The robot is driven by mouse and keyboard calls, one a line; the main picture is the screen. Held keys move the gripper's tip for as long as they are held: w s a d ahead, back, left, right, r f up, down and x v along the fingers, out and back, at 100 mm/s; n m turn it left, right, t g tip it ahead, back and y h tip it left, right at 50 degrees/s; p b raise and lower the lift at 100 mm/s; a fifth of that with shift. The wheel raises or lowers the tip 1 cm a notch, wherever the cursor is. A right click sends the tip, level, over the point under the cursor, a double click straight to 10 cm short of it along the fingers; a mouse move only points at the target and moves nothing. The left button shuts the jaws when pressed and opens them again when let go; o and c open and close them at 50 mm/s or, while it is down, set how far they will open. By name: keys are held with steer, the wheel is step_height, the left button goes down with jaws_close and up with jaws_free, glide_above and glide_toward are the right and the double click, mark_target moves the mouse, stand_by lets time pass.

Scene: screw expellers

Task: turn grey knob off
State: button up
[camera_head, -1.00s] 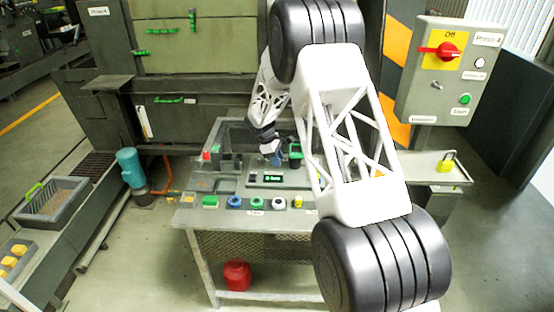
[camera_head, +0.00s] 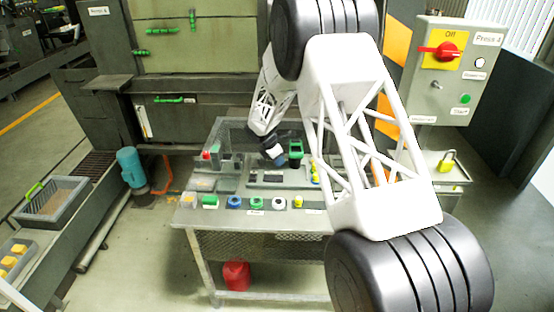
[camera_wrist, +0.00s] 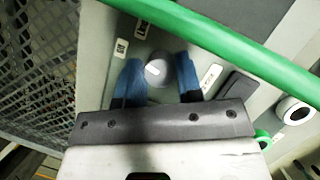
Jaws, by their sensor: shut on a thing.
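The grey knob (camera_wrist: 157,72) is round, with a pale mark on its top, and sits on a grey panel in the wrist view. My gripper (camera_wrist: 158,68) has its two blue fingers on either side of the knob and is shut on it. Small white labels with dark marks (camera_wrist: 121,48) lie on the panel beside the knob. In the head view my gripper (camera_head: 275,156) is down at the back of the workbench (camera_head: 215,217), and the knob is hidden there.
A green bar (camera_wrist: 240,45) crosses the wrist view close to the fingers. A dark block and a round white-rimmed part (camera_wrist: 293,110) lie to the right. In the head view, a row of coloured buttons (camera_head: 233,201) lines the bench front. A switch box (camera_head: 450,70) stands right.

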steer(key=shift+n+t, duration=0.5)
steer(key=shift+n, duration=0.7)
steer(key=shift+y, duration=0.3)
steer(key=o, duration=0.9)
steer(key=shift+v, duration=3.9)
